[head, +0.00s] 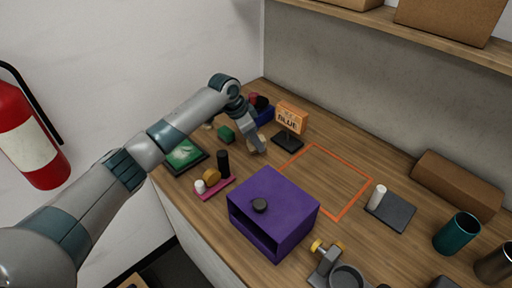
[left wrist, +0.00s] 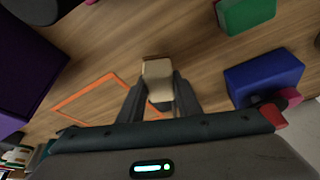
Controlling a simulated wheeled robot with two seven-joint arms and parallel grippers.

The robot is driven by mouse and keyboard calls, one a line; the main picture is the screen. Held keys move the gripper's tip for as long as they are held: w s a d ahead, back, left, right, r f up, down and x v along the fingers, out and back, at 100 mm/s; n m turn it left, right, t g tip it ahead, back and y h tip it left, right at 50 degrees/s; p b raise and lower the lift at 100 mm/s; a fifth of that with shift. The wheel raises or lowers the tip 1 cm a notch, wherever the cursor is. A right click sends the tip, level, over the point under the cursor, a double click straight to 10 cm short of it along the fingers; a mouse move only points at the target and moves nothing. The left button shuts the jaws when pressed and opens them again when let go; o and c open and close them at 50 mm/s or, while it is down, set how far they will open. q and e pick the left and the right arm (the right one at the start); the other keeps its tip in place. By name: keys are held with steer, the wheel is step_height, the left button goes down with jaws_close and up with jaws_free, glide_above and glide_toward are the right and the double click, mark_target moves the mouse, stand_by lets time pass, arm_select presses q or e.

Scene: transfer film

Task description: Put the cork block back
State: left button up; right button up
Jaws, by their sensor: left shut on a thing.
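My left gripper (head: 258,147) reaches down over the back left part of the table. In the left wrist view the gripper (left wrist: 160,98) is shut on a pale tan block, which I take as the cork block (left wrist: 157,78). The block sits between the fingertips, above or at the wooden table; I cannot tell whether it touches. In the head view the block is mostly hidden by the fingers. An orange outlined square (head: 371,181) lies on the table, empty. My right gripper is not in view.
A purple box (head: 283,205) with a dark knob stands in front. A pink tray (head: 216,189), a green block (head: 226,134), a blue box (head: 266,115), an orange box (head: 291,117) and a black slab (head: 288,140) surround the gripper. A grey pad (head: 398,213) lies right.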

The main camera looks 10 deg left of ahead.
arm_select(q)
step_height(320, 180, down, 3)
steer(key=shift+r+p, duration=0.1)
steer(key=shift+p, duration=0.55)
steer(key=shift+f, duration=0.3)
steer(key=o, duration=1)
steer(key=shift+f, duration=0.1)
